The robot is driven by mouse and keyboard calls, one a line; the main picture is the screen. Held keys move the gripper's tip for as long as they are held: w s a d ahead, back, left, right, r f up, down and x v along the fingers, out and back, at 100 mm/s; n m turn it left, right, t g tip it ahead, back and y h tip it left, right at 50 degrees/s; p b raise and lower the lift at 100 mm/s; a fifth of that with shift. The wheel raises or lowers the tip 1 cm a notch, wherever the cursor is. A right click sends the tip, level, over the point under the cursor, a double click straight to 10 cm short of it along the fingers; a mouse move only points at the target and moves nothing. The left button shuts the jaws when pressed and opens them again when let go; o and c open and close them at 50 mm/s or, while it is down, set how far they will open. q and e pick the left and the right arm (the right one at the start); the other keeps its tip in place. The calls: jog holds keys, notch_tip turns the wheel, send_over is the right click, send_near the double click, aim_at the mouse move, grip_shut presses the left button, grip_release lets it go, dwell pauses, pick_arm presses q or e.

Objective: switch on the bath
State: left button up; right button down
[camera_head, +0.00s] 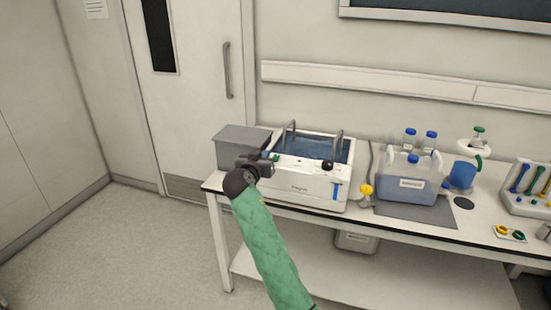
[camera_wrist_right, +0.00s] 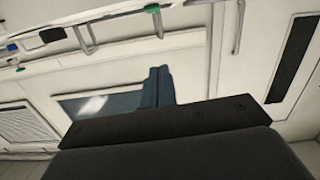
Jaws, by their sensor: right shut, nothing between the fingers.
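The bath (camera_head: 305,187) is a white box with an open basin of blue water and two grey handles, on the bench. A black knob (camera_head: 327,165) sits on its front top edge, and a green part (camera_head: 275,157) is at its left end. A blue vertical mark (camera_head: 335,190) is at the right of its front. My right gripper (camera_head: 266,166) is at the bath's front left corner, close to the green part; contact cannot be told. Its dark fingers (camera_wrist_right: 158,86) are together and empty in the wrist view. My left gripper is not in view.
A grey box (camera_head: 241,147) stands just left of the bath. The floor left of the bench is clear.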

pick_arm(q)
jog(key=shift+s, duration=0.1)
pick_arm(e)
jog(key=shift+d+m, duration=0.1)
jog(key=shift+m, duration=0.3)
jog(key=shift+w, duration=0.1)
jog(key=p+x, duration=0.2)
jog(key=x, duration=0.5)
jog(key=shift+w+r+p, duration=0.1)
jog(key=shift+w+p, duration=0.05)
jog(key=shift+p, duration=0.15)
jog(key=shift+p+x, duration=0.3)
jog(key=shift+x, duration=0.75)
jog(key=f, duration=0.1)
jog(key=f+p, duration=0.1)
jog(key=f, duration=0.1)
jog(key=shift+w+d+f, duration=0.2)
jog(key=shift+w+f, duration=0.1)
jog(key=shift+w, duration=0.1)
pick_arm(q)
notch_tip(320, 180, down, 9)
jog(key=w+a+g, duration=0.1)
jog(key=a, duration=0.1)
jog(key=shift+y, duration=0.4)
pick_arm(e)
jog(key=shift+f, duration=0.45)
pick_arm(q)
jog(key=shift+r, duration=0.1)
jog(key=shift+p, duration=0.3)
